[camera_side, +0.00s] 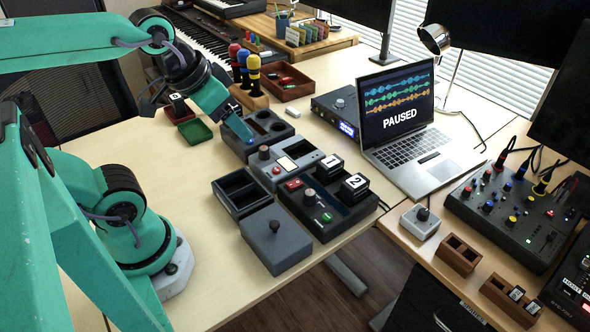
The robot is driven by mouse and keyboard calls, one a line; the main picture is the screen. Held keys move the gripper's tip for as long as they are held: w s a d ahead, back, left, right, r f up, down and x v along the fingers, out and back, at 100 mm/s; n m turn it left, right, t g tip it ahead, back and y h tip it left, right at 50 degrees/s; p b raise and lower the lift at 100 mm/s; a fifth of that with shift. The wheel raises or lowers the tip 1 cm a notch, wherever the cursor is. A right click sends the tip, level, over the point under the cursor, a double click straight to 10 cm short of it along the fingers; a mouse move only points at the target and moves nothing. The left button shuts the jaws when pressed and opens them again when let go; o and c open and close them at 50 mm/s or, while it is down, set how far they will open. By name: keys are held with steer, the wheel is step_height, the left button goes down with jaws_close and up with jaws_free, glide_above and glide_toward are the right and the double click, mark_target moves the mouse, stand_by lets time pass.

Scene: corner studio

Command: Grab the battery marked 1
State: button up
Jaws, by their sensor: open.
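A black block marked 1 (331,164), the battery, stands in the back right part of a dark device (325,221) on the table. A similar block marked 2 (355,184) stands close in front of it, to the right.
A grey device with a knob (291,167), an empty open box (239,190) and a lidded grey box (275,240) crowd the table. A laptop (408,120) stands behind right. A labelled black block (177,101) sits in a red tray at left. Bare table lies left of the boxes.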

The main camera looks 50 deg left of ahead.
steer(key=shift+w, duration=0.1)
steer(key=g, duration=0.5)
glide_above(331, 161)
steer(key=f, duration=1)
steer(key=shift+s+f, duration=0.1)
steer(key=shift+s, duration=0.25)
steer(key=shift+w+f+g, duration=0.3)
steer(key=shift+f, duration=1.45)
steer(key=shift+f, duration=2.6)
